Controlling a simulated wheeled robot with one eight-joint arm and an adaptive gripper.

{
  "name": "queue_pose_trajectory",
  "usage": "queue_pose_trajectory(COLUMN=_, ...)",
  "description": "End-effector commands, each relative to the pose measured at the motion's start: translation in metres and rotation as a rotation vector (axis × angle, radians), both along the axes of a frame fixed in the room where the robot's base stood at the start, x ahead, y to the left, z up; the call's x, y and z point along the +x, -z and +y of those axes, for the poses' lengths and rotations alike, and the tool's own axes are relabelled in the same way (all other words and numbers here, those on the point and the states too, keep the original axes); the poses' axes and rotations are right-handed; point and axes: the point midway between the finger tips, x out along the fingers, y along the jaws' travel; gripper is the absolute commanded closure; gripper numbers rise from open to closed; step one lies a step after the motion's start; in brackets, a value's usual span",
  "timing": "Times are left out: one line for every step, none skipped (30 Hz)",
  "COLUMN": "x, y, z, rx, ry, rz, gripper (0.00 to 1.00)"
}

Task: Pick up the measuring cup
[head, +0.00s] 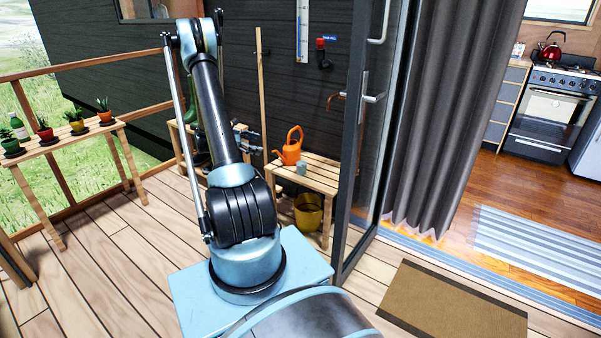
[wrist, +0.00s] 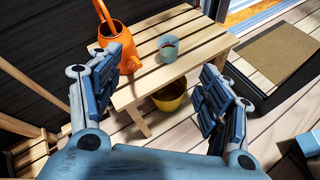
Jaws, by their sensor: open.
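The measuring cup (wrist: 168,48) is a small grey-blue translucent cup with reddish markings. It stands upright on a slatted wooden table (wrist: 205,38), right of an orange watering can (wrist: 122,48). In the head view the cup (head: 301,168) is small, on the table just right of the orange can (head: 289,147). My gripper (wrist: 160,90) is open and empty in the wrist view, its two fingers spread wide. The cup lies beyond the fingertips, between them in the picture, and nothing touches it.
A yellow bucket (wrist: 168,97) sits beneath the table. An open glass door (head: 355,150) stands right of the table. A brown doormat (head: 450,302) lies on the deck. A plant bench (head: 60,142) is at the left. Deck boards between are clear.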

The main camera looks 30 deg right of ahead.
Motion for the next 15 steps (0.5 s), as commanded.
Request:
queue_pose_trajectory(x=0.004, y=0.014, z=-0.005, rx=-0.019, ry=-0.003, rz=0.024, gripper=0.29)
queue_pose_trajectory(x=0.005, y=0.021, z=-0.007, rx=-0.030, ry=-0.005, rz=0.040, gripper=0.29)
queue_pose_trajectory(x=0.006, y=0.031, z=-0.011, rx=-0.045, ry=-0.009, rz=0.060, gripper=0.29)
queue_pose_trajectory(x=0.008, y=0.038, z=-0.013, rx=-0.056, ry=-0.011, rz=0.077, gripper=0.29)
queue_pose_trajectory(x=0.008, y=0.045, z=-0.015, rx=-0.067, ry=-0.013, rz=0.092, gripper=0.29)
queue_pose_trajectory(x=0.009, y=0.055, z=-0.018, rx=-0.082, ry=-0.015, rz=0.114, gripper=0.29)
queue_pose_trajectory(x=0.009, y=0.062, z=-0.021, rx=-0.093, ry=-0.016, rz=0.129, gripper=0.29)
queue_pose_trajectory(x=0.009, y=0.070, z=-0.023, rx=-0.103, ry=-0.018, rz=0.145, gripper=0.29)
queue_pose_trajectory(x=0.009, y=0.080, z=-0.026, rx=-0.118, ry=-0.018, rz=0.167, gripper=0.29)
queue_pose_trajectory(x=0.008, y=0.087, z=-0.028, rx=-0.128, ry=-0.019, rz=0.183, gripper=0.29)
queue_pose_trajectory(x=0.007, y=0.095, z=-0.030, rx=-0.139, ry=-0.019, rz=0.199, gripper=0.29)
queue_pose_trajectory(x=0.006, y=0.105, z=-0.032, rx=-0.152, ry=-0.019, rz=0.220, gripper=0.29)
queue_pose_trajectory(x=0.005, y=0.112, z=-0.034, rx=-0.162, ry=-0.019, rz=0.235, gripper=0.29)
queue_pose_trajectory(x=0.004, y=0.119, z=-0.035, rx=-0.172, ry=-0.019, rz=0.250, gripper=0.29)
queue_pose_trajectory(x=0.002, y=0.128, z=-0.037, rx=-0.183, ry=-0.018, rz=0.269, gripper=0.29)
